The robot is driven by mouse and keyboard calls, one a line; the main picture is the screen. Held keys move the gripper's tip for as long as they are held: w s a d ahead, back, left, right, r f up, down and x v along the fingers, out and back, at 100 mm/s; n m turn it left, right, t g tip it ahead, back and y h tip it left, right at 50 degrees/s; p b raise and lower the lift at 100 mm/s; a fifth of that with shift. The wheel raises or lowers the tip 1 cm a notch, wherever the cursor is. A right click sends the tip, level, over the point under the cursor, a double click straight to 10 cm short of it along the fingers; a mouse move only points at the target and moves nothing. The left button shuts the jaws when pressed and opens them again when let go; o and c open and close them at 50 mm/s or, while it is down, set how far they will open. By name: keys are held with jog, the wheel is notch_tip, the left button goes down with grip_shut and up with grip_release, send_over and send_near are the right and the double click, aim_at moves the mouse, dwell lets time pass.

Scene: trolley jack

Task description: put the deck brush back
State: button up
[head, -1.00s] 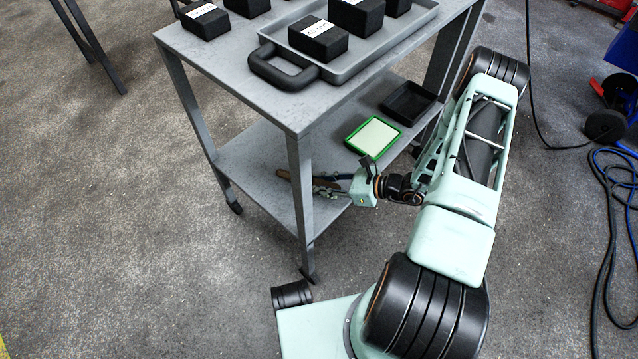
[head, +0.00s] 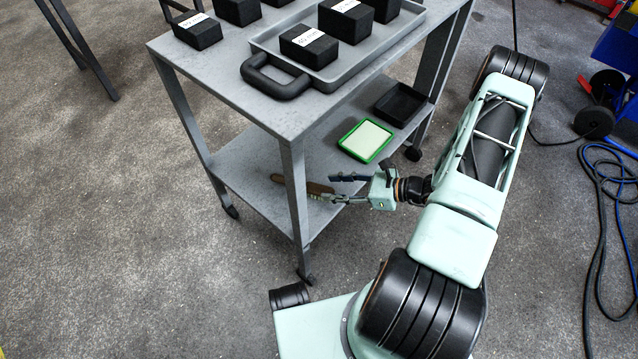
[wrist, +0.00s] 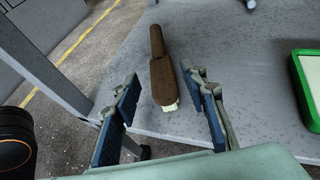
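The deck brush (head: 319,188) lies on the lower shelf of the grey trolley, partly hidden by a trolley leg in the head view. In the wrist view the brush (wrist: 161,78) has a brown body, with its narrow handle pointing away and pale bristles showing at the near end. My gripper (head: 340,189) is at the shelf's front edge. In the wrist view my gripper (wrist: 160,93) is open, its blue-padded fingers apart on either side of the brush's near end, with visible gaps. I see no contact with the brush.
On the lower shelf (head: 243,165), a green-rimmed tray (head: 365,140) and a black tray (head: 400,104) lie right of the brush. A trolley leg (head: 296,195) stands close left of my gripper. The top holds a grey tray (head: 345,75) and several black blocks. Blue hose lies right.

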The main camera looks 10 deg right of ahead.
jog(key=v, duration=0.5)
jog(key=shift+p, duration=0.35)
